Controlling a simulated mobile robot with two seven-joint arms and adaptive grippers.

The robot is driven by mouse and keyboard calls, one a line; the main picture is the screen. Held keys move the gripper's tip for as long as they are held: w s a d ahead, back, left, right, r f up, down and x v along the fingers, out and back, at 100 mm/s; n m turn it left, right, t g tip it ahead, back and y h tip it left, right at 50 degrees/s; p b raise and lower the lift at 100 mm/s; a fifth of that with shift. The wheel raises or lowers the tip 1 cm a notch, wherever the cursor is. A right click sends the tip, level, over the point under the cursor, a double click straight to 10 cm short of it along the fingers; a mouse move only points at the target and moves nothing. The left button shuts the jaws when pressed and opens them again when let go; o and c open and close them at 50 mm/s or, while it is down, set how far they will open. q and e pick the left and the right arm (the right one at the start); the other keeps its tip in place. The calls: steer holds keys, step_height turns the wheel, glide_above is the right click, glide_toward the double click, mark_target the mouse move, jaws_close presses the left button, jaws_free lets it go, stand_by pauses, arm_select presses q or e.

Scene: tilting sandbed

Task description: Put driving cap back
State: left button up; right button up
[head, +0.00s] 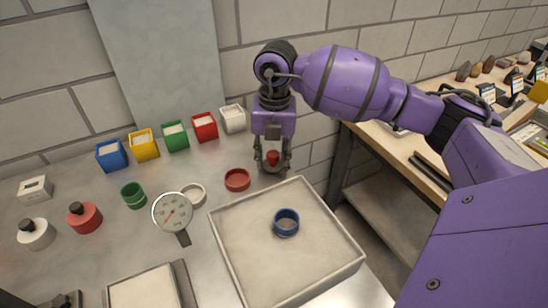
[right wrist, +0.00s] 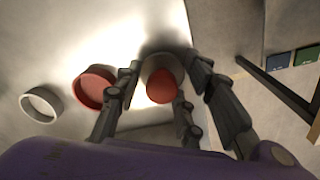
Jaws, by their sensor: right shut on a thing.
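The driving cap, as I take it, is a small grey round piece with a red top (head: 272,157); the red top also shows in the right wrist view (right wrist: 162,86). My right gripper (head: 272,164) is shut on it, fingers pointing down, at the back right of the metal table. Whether the cap touches the table I cannot tell. A red ring (head: 237,179) lies just left of the gripper, with a white ring (head: 193,194) further left; both show in the right wrist view. A blue ring (head: 286,222) stands in the sand tray (head: 352,250). My left gripper is not in view.
Blue (head: 111,156), yellow, green, red and white boxes line the back of the table. A dial gauge (head: 172,212), green rings (head: 133,195) and red (head: 85,217) and white (head: 35,233) black-knobbed pieces stand left. A wooden bench (head: 408,145) is at right, beyond a gap.

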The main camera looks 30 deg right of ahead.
mark_target(274, 154)
steer(key=shift+f, duration=0.2)
steer(key=o, duration=1)
steer(key=shift+o, duration=0.2)
step_height(274, 154, up, 13)
steer(key=shift+s+d+f, duration=0.15)
steer(key=shift+f, duration=0.05)
